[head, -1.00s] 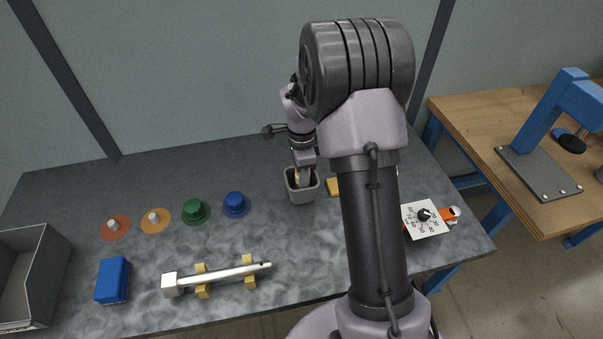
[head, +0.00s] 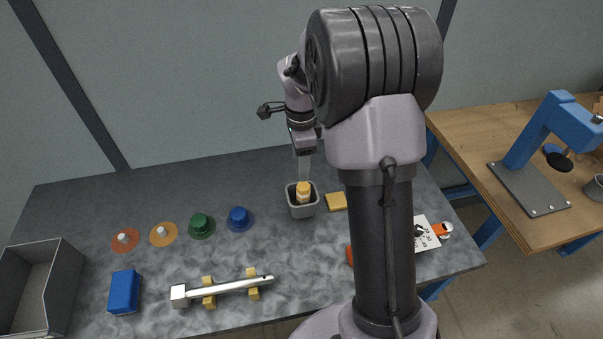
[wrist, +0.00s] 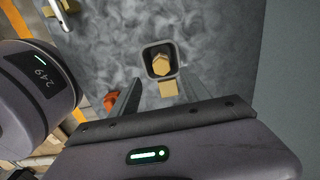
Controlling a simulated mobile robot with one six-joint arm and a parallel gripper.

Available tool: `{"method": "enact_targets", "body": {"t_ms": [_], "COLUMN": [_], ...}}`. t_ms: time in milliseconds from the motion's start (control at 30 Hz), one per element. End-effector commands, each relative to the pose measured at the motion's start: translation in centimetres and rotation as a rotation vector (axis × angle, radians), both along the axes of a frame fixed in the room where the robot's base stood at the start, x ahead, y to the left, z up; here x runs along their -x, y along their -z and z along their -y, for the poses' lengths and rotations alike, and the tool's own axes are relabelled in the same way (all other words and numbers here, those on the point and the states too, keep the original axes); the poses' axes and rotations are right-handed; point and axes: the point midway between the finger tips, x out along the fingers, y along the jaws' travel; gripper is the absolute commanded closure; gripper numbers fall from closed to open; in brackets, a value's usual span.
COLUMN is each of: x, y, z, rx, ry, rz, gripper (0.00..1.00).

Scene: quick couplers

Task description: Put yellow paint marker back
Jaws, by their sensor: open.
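The yellow paint marker (head: 303,189) stands in a small grey square cup (head: 301,209) near the back middle of the bench, its yellow top above the rim. In the wrist view the marker (wrist: 160,64) shows inside the cup (wrist: 149,54). My gripper (head: 304,176) is above the cup, fingers pointing down. The marker's lower part is hidden in the cup.
A yellow pad (head: 336,202) lies just right of the cup. Green (head: 201,225) and blue (head: 239,218) couplers stand left of it. A silver bar (head: 225,288) rests on yellow supports at the front. A blue block (head: 124,292) and grey bin (head: 73,278) are at left.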

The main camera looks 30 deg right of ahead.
Motion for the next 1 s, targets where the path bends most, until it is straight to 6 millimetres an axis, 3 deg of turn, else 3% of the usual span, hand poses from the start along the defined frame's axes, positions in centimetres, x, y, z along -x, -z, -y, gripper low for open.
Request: {"method": "enact_targets", "body": {"t_ms": [33, 100, 267, 367, 467, 500, 600, 700, 800, 867, 1000], "x": [0.0, 0.0, 0.2, 1.7, 6.1, 8.4, 14.4, 19.3, 22.1, 22.9, 23.2], "y": [-1.7, -2.9, -4.7, -8.3, -13.4, -15.1, -17.4, -17.7, -17.1, -16.6, -13.1], "z": [0.0, 0.0, -0.3, -2.8, -7.4, -9.3, -13.3, -15.9, -17.2, -17.6, -17.7], "rx": [0.001, 0.001, 0.0, 0.001, 0.017, 0.033, 0.089, 0.159, 0.213, 0.231, 0.24], "ry": [0.0, -0.001, -0.018, -0.167, -0.466, -0.604, -0.935, -1.201, -1.363, -1.413, -1.438], "rz": [0.002, 0.002, 0.008, 0.068, 0.182, 0.235, 0.362, 0.463, 0.523, 0.54, 0.546], "gripper": [0.45, 0.45, 0.45, 0.45, 0.45, 0.45, 0.45, 0.45, 0.45, 0.45, 0.45]}}
